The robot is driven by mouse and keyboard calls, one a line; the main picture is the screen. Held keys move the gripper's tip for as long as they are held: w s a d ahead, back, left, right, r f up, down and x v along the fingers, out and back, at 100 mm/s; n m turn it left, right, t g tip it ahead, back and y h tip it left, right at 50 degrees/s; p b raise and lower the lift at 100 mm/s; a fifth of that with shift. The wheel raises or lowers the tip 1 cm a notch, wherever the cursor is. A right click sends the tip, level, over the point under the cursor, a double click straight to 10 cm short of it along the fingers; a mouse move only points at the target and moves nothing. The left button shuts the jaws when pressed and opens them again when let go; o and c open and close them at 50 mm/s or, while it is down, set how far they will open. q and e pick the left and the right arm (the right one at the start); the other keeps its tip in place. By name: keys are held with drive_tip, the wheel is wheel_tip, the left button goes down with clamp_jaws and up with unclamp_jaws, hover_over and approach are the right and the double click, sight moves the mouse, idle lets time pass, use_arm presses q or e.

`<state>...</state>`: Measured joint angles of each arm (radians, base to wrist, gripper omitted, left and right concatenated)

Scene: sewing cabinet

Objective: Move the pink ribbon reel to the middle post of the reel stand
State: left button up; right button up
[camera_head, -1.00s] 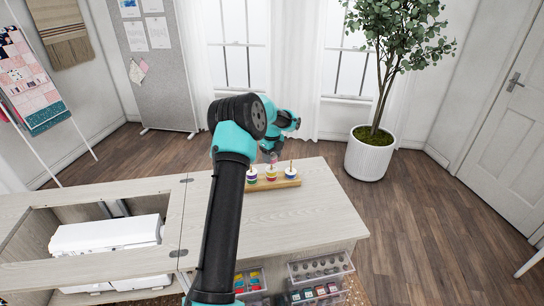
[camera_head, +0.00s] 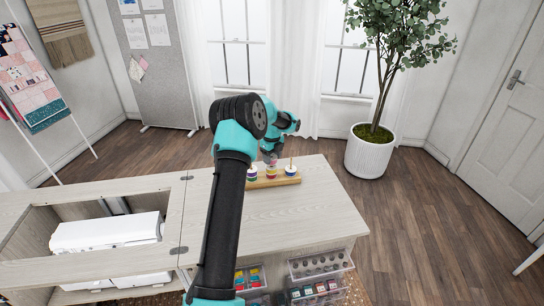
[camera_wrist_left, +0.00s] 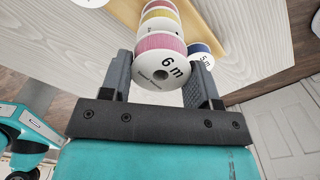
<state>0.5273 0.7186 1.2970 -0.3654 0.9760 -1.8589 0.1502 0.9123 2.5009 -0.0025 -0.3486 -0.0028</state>
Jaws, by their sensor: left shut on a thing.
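The pink ribbon reel (camera_wrist_left: 160,45), with a white flange marked "6 m", is between the two fingers of my left gripper (camera_wrist_left: 162,80) in the left wrist view. The gripper is shut on it. In the head view the left gripper (camera_head: 270,158) is over the middle of the wooden reel stand (camera_head: 272,182). The held reel is in line with the middle stack, which has a yellow reel (camera_wrist_left: 162,19). I cannot tell whether its hole is around the middle post. My right gripper is not in view.
A blue reel (camera_wrist_left: 199,49) marked "5 m" is close beside the right finger; it sits on the right post (camera_head: 291,170). Another reel (camera_head: 252,172) is on the left post. The tabletop (camera_head: 300,220) in front is clear. A white sewing machine (camera_head: 105,232) lies left.

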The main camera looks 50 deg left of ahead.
use_arm(q)
drive_tip(key=shift+f, duration=0.6)
drive_tip(key=o, duration=1)
wheel_tip(320, 180, up, 18)
drive_tip(key=shift+f, duration=0.25)
drive_tip(key=shift+f, duration=0.1)
idle(0.9)
